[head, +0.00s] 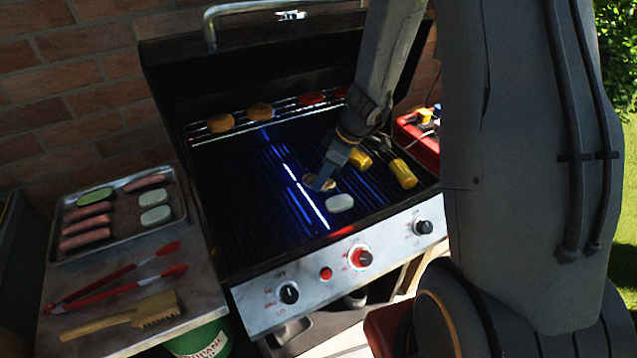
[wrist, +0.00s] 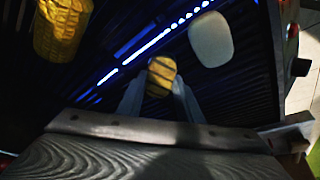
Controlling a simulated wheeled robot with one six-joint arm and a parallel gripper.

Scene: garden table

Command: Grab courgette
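A round yellowish slice with dark stripes (wrist: 161,68) lies between the fingertips of my gripper (wrist: 160,88) in the wrist view. In the head view my gripper (head: 320,181) points down at the grill grate and partly hides this slice. The fingers are apart with the slice between them; I cannot tell whether they press on it. A pale oval slice, perhaps courgette, (head: 340,203) lies on the grate just right of my gripper; it also shows in the wrist view (wrist: 211,39). Green-rimmed and pale slices (head: 94,196) lie on the metal tray (head: 122,244).
The grill (head: 262,297) has its lid up. Yellow corn pieces (head: 403,174) lie to the right, and patties (head: 260,111) sit on the upper rack. Sausages (head: 86,226), red tongs (head: 120,284) and a brush (head: 155,309) are on the left side. A red box stands at right.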

